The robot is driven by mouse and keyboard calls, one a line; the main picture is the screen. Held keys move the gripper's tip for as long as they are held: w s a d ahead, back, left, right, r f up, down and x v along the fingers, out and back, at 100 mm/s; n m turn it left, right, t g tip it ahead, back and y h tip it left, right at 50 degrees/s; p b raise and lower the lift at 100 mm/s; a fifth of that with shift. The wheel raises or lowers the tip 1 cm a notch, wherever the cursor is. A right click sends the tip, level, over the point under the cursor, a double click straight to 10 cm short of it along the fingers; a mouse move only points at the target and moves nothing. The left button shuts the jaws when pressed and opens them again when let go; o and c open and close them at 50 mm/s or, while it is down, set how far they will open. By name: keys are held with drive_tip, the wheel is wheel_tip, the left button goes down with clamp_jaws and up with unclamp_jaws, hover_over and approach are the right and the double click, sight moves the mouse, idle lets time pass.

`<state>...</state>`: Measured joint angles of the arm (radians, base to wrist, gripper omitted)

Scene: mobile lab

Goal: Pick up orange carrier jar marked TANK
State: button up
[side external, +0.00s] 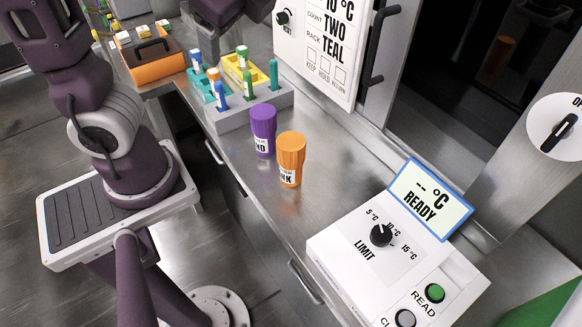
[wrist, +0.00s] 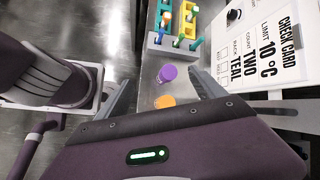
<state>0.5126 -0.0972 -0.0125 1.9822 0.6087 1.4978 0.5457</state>
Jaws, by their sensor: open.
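The orange jar (side external: 291,152) stands upright on the metal counter, its white label partly turned and showing "NK". The fingers are out of the side view. The orange jar's lower part is hidden in the wrist view.
A grey rack (side external: 248,108) with several coloured tubes stands behind the jars. A white control box (side external: 345,262) with a READY display (side external: 430,199) stands front right. An orange carrier (side external: 152,58) sits far left. A check card (side external: 322,45) stands at the back. Counter before the orange jar is clear.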

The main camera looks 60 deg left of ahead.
drive_tip(key=w+d+m+t+y, duration=0.1)
drive_tip(key=w+d+m+y, duration=0.15)
drive_tip(key=w+m, duration=0.2)
drive_tip(key=r+m+t+y, duration=0.1)
drive_tip(key=m+t+y, duration=0.2)
drive_tip(key=m, duration=0.2)
hover_over(296, 152)
drive_tip(key=d, duration=0.2)
drive_tip(key=shift+n+g, duration=0.3)
drive_tip(key=shift+n, duration=0.05)
drive_tip(key=f, duration=1.8)
drive_tip(key=a+f, duration=0.1)
drive_tip(key=f, duration=0.8)
drive_tip(key=shift+s+f, duration=0.1)
drive_tip(key=shift+s, duration=0.05)
drive_tip(key=x, duration=0.7)
drive_tip(key=shift+s+a+f, duration=0.1)
drive_tip(key=shift+a, duration=0.2)
clamp_jaws()
